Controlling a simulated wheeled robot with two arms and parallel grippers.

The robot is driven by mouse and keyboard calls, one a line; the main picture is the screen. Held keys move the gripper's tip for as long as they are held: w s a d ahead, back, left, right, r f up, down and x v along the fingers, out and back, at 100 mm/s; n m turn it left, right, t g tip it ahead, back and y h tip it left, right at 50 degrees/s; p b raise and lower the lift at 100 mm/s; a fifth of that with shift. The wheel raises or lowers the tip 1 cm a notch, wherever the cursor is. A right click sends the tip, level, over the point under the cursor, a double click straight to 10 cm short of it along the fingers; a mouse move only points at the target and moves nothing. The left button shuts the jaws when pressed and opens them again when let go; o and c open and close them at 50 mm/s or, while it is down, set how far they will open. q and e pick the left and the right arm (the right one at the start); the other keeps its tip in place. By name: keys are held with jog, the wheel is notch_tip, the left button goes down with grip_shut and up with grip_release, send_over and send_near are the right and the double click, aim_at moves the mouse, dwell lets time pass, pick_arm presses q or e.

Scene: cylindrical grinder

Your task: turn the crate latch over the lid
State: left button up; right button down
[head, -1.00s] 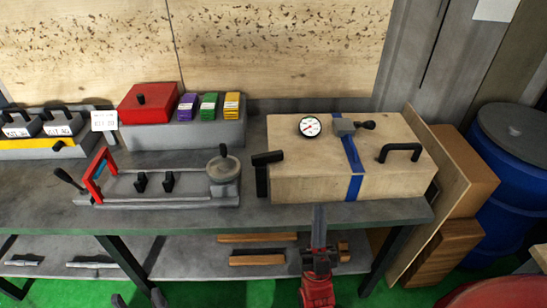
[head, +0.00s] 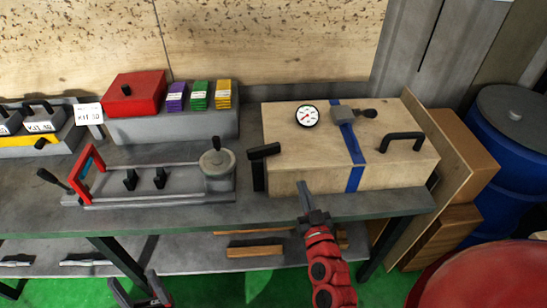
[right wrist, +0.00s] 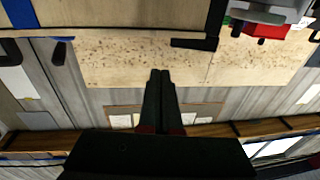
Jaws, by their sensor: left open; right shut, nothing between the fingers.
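The plywood crate (head: 400,172) stands at the right end of the bench with its lid (head: 290,140) down. A black latch (head: 264,152), a bar on an upright post, stands at the crate's left end. Its bar tip overlaps the lid's left edge in the picture; I cannot tell if it bears on it. My right gripper (head: 303,186) is shut and empty in front of the crate's front face, right of the latch and apart from it. Its closed fingers show in the right wrist view (right wrist: 160,75). My left gripper (head: 138,290) is open and empty, low at the bottom left.
The lid carries a dial gauge (head: 307,116), a blue strap (head: 350,143) with a grey buckle, and a black handle (head: 402,141). A fixture with a red frame and round knob (head: 216,160) stands left of the latch. A blue barrel (head: 515,150) stands right.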

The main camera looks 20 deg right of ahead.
jog(key=a+n+y, duration=0.2)
jog(key=a, duration=0.1)
jog(key=p, duration=0.6)
send_near(271, 152)
jog(key=shift+g+y, duration=0.3)
jog(key=shift+g, duration=0.1)
jog(key=w, duration=0.4)
jog(key=w+r, duration=0.1)
jog(key=w, duration=0.1)
jog(key=shift+w, duration=0.4)
jog(key=shift+f, duration=0.1)
jog(key=b, duration=0.2)
jog(key=w+y+b, duration=0.1)
jog(key=b, duration=0.2)
jog(key=shift+d+f+n+y, duration=0.2)
jog(key=shift+f+n+y, duration=0.1)
jog(key=shift+n, duration=0.1)
jog(key=shift+w+r+n+y+b, duration=0.15)
jog(key=shift+w+n+y+b, duration=0.15)
jog(key=shift+y+b, duration=0.2)
jog(key=shift+s+r, duration=0.1)
